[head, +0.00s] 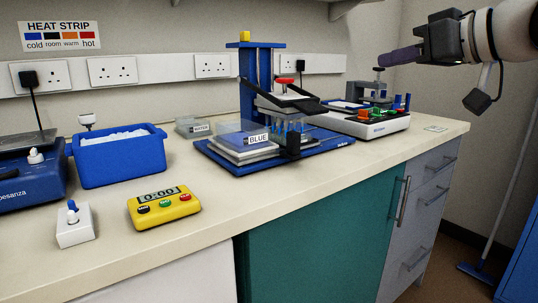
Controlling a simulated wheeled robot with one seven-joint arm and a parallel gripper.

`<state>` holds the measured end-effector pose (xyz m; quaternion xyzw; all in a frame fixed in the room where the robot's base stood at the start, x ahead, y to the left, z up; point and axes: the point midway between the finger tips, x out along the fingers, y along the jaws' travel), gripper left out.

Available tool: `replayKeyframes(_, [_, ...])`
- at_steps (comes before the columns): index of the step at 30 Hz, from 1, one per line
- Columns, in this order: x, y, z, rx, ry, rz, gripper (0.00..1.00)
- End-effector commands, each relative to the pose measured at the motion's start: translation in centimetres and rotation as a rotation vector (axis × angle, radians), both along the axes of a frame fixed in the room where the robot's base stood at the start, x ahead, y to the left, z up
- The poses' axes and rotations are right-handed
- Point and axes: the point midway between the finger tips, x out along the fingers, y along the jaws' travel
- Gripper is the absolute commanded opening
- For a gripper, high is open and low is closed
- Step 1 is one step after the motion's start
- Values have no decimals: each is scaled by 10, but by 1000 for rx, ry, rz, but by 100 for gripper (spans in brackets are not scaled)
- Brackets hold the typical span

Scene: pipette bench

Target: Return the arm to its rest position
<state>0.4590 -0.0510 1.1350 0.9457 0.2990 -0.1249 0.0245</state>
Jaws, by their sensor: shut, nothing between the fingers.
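My gripper (399,57) is at the upper right of the head view, raised above the right end of the bench. Its purple-grey fingers point left and are shut with nothing held between them. The fingertips appear just above a small dark knob on a grey device (375,92); I cannot tell whether they touch it. My arm enters from the top right corner.
The bench (215,210) holds a blue pipetting stand (262,80), a white device with coloured parts (355,124), a blue ice tub (120,165), a yellow timer (164,207) and a white switch box (75,226). The floor right of the bench has a mop (490,250).

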Motion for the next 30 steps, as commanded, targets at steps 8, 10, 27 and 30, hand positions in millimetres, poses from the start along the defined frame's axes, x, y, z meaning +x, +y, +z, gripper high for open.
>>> replayKeyframes(8, [-8,7,-40,45,135,-48,0])
replayKeyframes(10, [-11,9,-55,55,182,-69,0])
replayKeyframes(27, [-127,57,-323,-101,731,-410,0])
replayKeyframes(30, [-154,57,-370,-178,768,-480,0])
